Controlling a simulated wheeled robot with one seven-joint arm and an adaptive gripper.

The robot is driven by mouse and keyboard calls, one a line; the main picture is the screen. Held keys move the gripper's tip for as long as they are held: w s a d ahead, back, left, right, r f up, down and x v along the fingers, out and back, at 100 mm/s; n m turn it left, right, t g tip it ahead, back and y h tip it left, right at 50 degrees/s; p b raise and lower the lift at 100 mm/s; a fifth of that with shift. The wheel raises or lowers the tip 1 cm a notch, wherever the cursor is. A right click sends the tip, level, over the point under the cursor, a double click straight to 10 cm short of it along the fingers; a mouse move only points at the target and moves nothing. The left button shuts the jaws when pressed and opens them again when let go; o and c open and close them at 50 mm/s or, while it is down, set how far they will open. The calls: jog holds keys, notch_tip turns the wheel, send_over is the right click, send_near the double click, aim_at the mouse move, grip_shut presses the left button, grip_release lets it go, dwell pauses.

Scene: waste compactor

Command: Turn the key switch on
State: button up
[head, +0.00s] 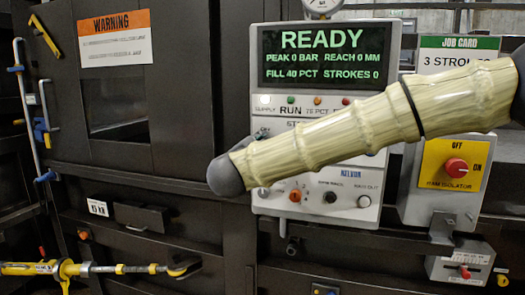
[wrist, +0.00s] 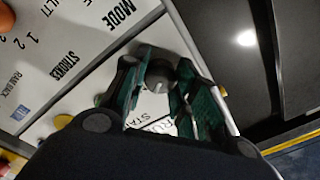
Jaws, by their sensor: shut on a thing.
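My gripper (wrist: 172,95) shows in the wrist view with its green-padded fingers closed around a small dark round switch with a lighter grey front (wrist: 158,85), which I take to be the key switch. It stands out from the white control panel (wrist: 75,50). The fingers hide much of it, so I cannot tell its turned position. In the head view my arm crosses the control panel (head: 265,42) and hides my gripper and the key switch. The panel's screen (head: 310,57) reads READY, with strokes 0.
Right of the panel is a yellow ram isolator plate with a red knob (head: 457,167), below a job card (head: 458,55). An orange knob (head: 295,195) and a black knob (head: 330,197) sit low on the panel. A yellow tool (head: 95,268) is at lower left.

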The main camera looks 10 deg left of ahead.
dwell(0.4)
jog(key=o, duration=1)
jog(key=shift+s, duration=0.1)
jog(key=s, duration=0.8)
jog(key=s+a, duration=0.1)
jog(key=s, duration=0.2)
jog(key=shift+s+a+f, duration=0.1)
jog(key=shift+s, duration=0.3)
